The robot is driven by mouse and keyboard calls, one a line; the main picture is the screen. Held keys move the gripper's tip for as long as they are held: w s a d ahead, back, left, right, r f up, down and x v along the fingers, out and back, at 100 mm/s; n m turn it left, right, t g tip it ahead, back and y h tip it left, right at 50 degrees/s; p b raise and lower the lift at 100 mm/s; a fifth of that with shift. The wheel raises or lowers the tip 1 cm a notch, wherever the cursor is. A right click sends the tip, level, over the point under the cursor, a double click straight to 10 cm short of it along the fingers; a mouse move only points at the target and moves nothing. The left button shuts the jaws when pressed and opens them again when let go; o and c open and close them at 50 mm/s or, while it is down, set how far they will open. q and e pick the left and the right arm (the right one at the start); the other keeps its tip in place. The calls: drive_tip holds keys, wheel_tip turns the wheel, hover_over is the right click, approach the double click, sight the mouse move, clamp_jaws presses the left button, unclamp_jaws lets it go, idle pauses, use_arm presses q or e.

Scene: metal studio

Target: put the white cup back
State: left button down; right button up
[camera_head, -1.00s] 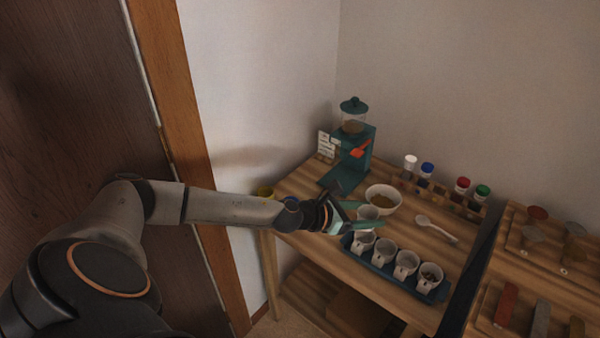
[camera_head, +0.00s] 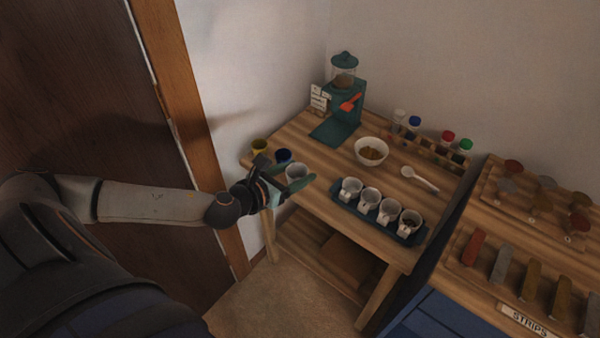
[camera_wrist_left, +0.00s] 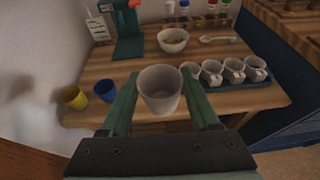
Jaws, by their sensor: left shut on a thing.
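The white cup (camera_head: 297,172) is upright between the green fingers of my left gripper (camera_head: 286,184), near the table's left front edge. In the left wrist view the cup (camera_wrist_left: 160,92) is empty inside, with the gripper's fingers (camera_wrist_left: 160,108) on both sides of it. I cannot tell whether its base touches the tabletop. A yellow cup (camera_head: 259,146) and a blue cup (camera_head: 284,155) stand at the table's left corner, just behind the gripper. A dark tray (camera_head: 340,208) with several white cups stands to the right. My right gripper is not in view.
A white bowl (camera_head: 371,150) with brown contents, a white spoon (camera_head: 419,178), a green dispenser (camera_head: 343,100) and a rack of capped bottles (camera_head: 436,153) are farther back. Another wooden bench (camera_head: 500,240) stands at right. Bare wood lies between gripper and bowl.

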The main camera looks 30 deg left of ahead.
use_arm(q)
drive_tip(key=w+a+f+b, duration=0.1)
drive_tip(key=w+f, duration=0.1)
drive_tip(key=w, duration=0.1)
drive_tip(key=w+a+f, duration=0.2)
drive_tip(key=w+f, duration=0.1)
drive_tip(key=w+a+f+b, duration=0.1)
drive_tip(key=w+f, duration=0.2)
drive_tip(key=shift+w+a+f+b, duration=0.15)
drive_tip(key=shift+w+a+b, duration=0.1)
drive_tip(key=shift+a+b, duration=0.1)
drive_tip(key=shift+w+f, duration=0.2)
drive_tip(key=shift+f, duration=0.1)
drive_tip(key=shift+f+b, duration=0.8)
drive_tip(key=shift+f, duration=0.6)
drive_tip(key=shift+f, duration=0.1)
drive_tip(key=shift+f, duration=0.15)
drive_tip(key=shift+c, duration=0.6)
unclamp_jaws()
